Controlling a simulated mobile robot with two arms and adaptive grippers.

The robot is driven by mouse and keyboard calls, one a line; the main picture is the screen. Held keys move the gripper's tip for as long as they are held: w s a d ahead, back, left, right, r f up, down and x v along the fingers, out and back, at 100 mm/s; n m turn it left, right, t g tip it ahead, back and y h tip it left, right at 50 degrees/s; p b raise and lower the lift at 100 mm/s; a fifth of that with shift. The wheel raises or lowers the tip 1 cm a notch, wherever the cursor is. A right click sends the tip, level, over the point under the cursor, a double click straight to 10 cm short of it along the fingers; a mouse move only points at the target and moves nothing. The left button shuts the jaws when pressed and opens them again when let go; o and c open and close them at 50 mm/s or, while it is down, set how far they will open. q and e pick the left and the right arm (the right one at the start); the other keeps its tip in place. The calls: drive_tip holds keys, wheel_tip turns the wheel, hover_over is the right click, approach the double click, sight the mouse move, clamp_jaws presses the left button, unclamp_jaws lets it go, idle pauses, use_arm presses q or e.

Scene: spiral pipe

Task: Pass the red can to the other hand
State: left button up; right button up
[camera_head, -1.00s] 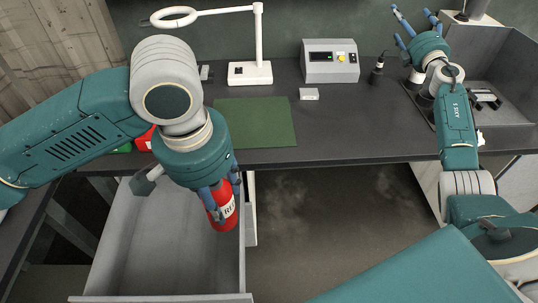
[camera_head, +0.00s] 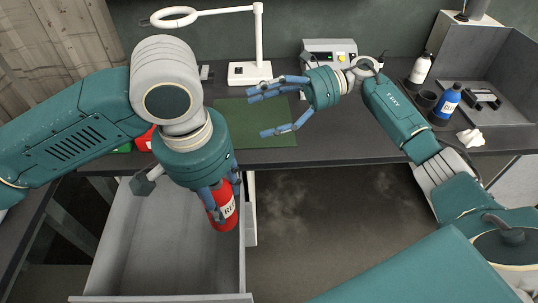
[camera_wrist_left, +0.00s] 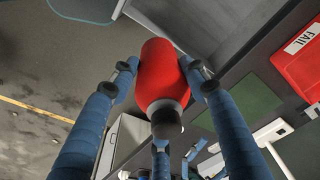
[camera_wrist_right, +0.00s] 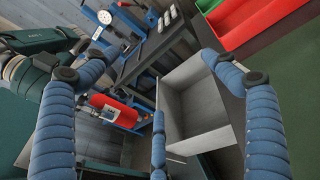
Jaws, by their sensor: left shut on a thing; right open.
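The red can (camera_head: 224,207) is a red bottle-like cylinder with a white label. It hangs tilted over the right side of the open drawer. My left gripper (camera_head: 219,190) is shut on it, with blue fingers around its upper part. The left wrist view shows the red can (camera_wrist_left: 163,75) between the fingers, its dark cap toward the camera. My right gripper (camera_head: 270,112) is open and empty above the green mat, fingers pointing left. In the right wrist view the red can (camera_wrist_right: 113,110) is beyond the open fingers, apart from them.
An open grey drawer (camera_head: 110,255) is below the can. A green mat (camera_head: 222,120), white lamp (camera_head: 250,72) and grey control box (camera_head: 318,47) are on the dark table. A white bottle (camera_head: 420,69) and blue bottle (camera_head: 446,102) stand at right. A red bin (camera_wrist_left: 305,60) is near the left side.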

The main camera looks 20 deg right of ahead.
sight(229, 199)
drive_tip(key=s+a+f+n+g+h, duration=0.15)
drive_tip(key=s+a+n+g, duration=0.25)
drive_tip(key=s+n+g, duration=0.8)
drive_tip(key=s+a+f+t, duration=0.1)
drive_tip(key=s+a, duration=0.1)
drive_tip(key=a, duration=0.1)
drive_tip(key=s+a+f+m+t, duration=0.1)
drive_tip(key=s+a, duration=0.1)
drive_tip(key=a, duration=0.2)
drive_tip(key=s+a+t, duration=0.1)
drive_tip(key=s+a, duration=0.1)
drive_tip(key=a, duration=0.1)
drive_tip(key=shift+s+a+f+m, duration=0.15)
drive_tip(key=shift+s+f+m, duration=0.15)
drive_tip(key=shift+f+m, duration=0.1)
drive_tip(key=c, duration=1.3)
drive_tip(key=o, duration=1.3)
